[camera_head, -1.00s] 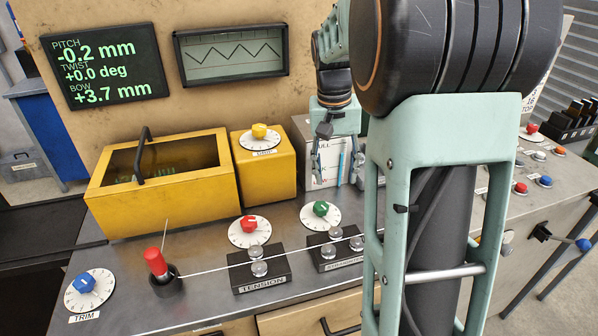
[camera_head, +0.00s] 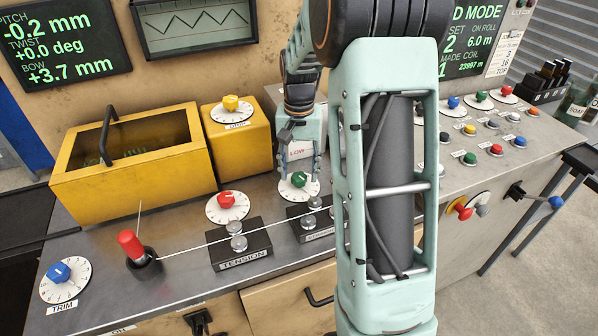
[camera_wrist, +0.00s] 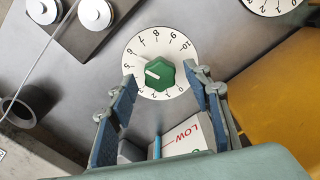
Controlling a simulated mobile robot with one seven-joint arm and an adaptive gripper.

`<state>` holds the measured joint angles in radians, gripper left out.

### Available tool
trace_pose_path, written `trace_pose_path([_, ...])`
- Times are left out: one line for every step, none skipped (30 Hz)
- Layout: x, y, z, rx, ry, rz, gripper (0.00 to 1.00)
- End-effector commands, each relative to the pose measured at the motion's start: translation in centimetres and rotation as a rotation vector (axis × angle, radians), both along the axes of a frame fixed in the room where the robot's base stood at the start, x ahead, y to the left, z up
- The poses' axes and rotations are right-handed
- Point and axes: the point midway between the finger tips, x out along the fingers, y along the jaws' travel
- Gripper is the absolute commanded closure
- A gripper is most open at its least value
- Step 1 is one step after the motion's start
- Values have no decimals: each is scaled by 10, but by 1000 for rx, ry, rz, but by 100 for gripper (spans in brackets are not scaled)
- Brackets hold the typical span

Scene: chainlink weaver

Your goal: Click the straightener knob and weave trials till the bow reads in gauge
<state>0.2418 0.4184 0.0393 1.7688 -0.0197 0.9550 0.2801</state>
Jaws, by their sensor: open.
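The green knob (camera_head: 299,180) sits on a white numbered dial behind the straightener block (camera_head: 311,217), whose label is partly hidden by my arm. In the wrist view the green knob (camera_wrist: 160,74) has a white mark pointing roughly toward 5. My gripper (camera_head: 300,176) is open, its fingers on either side of the dial in the picture; it also shows in the wrist view (camera_wrist: 161,72). No contact with the knob is visible. The readout screen (camera_head: 62,45) shows pitch -0.2 mm, twist +0.0 deg and bow +3.7 mm.
A red knob (camera_head: 226,200) stands left of the green one, by the tension block (camera_head: 240,250). A wire runs from the red-handled post (camera_head: 130,244) through the rollers. A yellow box (camera_head: 130,184) and a yellow knob (camera_head: 231,103) stand behind. Several buttons lie right.

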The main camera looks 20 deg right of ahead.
Motion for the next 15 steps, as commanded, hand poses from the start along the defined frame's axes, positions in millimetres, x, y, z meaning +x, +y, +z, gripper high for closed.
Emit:
trace_pose_path([0,0,-3,0,1,0,55])
trace_pose_path([0,0,-4,0,0,0,55])
trace_pose_path([0,0,-5,0,0,0,55])
trace_pose_path([0,0,-6,0,0,0,55])
trace_pose_path([0,0,-6,0,-1,0,55])
trace_pose_path([0,0,-6,0,-1,0,55])
trace_pose_path([0,0,-6,0,-1,0,55])
trace_pose_path([0,0,-6,0,-1,0,55])
trace_pose_path([0,0,-6,0,-1,0,55])
trace_pose_path([0,0,-6,0,-1,1,55])
trace_pose_path([0,0,-6,0,-1,1,56])
trace_pose_path([0,0,-6,0,-1,1,60])
trace_pose_path([0,0,-6,0,-1,1,64])
trace_pose_path([0,0,-6,0,-1,1,67])
trace_pose_path([0,0,-6,0,-1,1,71])
